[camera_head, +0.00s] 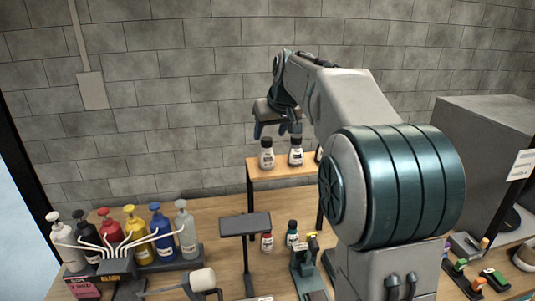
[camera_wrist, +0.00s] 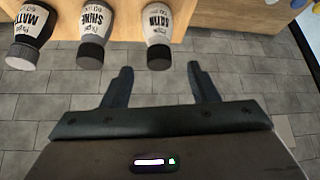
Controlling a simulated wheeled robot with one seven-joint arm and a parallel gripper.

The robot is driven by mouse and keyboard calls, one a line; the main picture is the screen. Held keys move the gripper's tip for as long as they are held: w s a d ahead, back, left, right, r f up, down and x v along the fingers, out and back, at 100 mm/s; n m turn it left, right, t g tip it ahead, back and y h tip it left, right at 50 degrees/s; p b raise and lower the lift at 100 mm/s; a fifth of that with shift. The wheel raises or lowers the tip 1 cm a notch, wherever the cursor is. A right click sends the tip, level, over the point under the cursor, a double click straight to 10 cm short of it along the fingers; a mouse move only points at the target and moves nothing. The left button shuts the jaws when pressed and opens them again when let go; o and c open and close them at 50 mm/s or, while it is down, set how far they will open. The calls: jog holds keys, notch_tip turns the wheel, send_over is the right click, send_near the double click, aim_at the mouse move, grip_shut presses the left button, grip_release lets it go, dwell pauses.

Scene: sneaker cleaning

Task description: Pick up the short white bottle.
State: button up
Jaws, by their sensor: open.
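Three small bottles with dark caps stand on the wooden shelf (camera_head: 280,173). The left one (camera_head: 266,155) is white; the middle one (camera_head: 296,154) has a white label, and the third is mostly hidden behind my arm. In the upside-down wrist view they read SATIN (camera_wrist: 157,20), SHINE (camera_wrist: 96,20) and MATTE (camera_wrist: 36,24). SATIN and SHINE look white there, MATTE darker. I cannot tell a clear height difference. My gripper (camera_head: 277,136) is open and empty above the left bottles. In the wrist view its fingers (camera_wrist: 160,72) point toward the SATIN bottle, its cap between them but apart.
Several pump bottles (camera_head: 138,236) stand in a rack on the table at left. A dark flat stand (camera_head: 245,224) and two small bottles (camera_head: 267,243) are below the shelf. A brick wall (camera_head: 180,100) is behind. A grey box (camera_head: 480,150) stands at right.

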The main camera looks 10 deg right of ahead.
aim_at(268, 140)
jog(key=p+x, duration=0.2)
jog(key=x, duration=0.5)
jog(key=shift+w+f, duration=0.15)
jog(key=shift+f, duration=0.15)
jog(key=shift+c, duration=0.3)
jog(key=c, duration=1)
